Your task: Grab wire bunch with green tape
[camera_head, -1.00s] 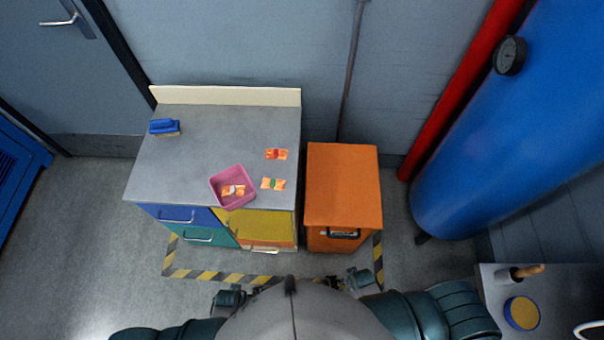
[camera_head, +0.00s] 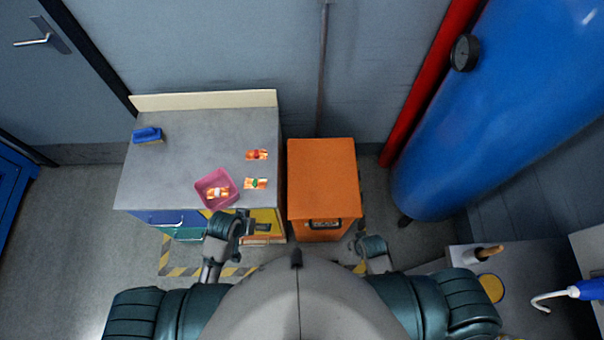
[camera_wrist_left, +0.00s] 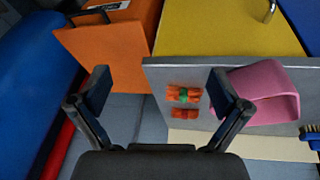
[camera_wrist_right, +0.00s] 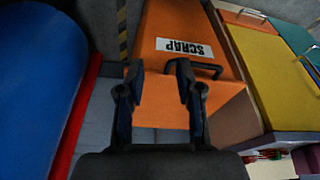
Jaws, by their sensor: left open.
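The orange wire bunch with green tape (camera_head: 256,184) lies on the grey cabinet top (camera_head: 190,140), right of the pink bin. It also shows in the left wrist view (camera_wrist_left: 173,94), between my left fingers and nearer the right one. My left gripper (camera_head: 250,224) is open and empty at the cabinet's front edge, on the near side of the bunch and apart from it. In the left wrist view the open jaws (camera_wrist_left: 160,80) show clearly. My right gripper (camera_wrist_right: 158,72) is open and empty in front of the orange scrap box (camera_wrist_right: 160,90).
A wire bunch with red tape (camera_head: 257,155) lies behind the green-taped one. The pink bin (camera_head: 203,187) holds another bunch with whitish tape. A blue brush (camera_head: 148,135) lies at the back left. The orange box (camera_head: 322,180) stands right of the cabinet. The middle of the cabinet top is clear.

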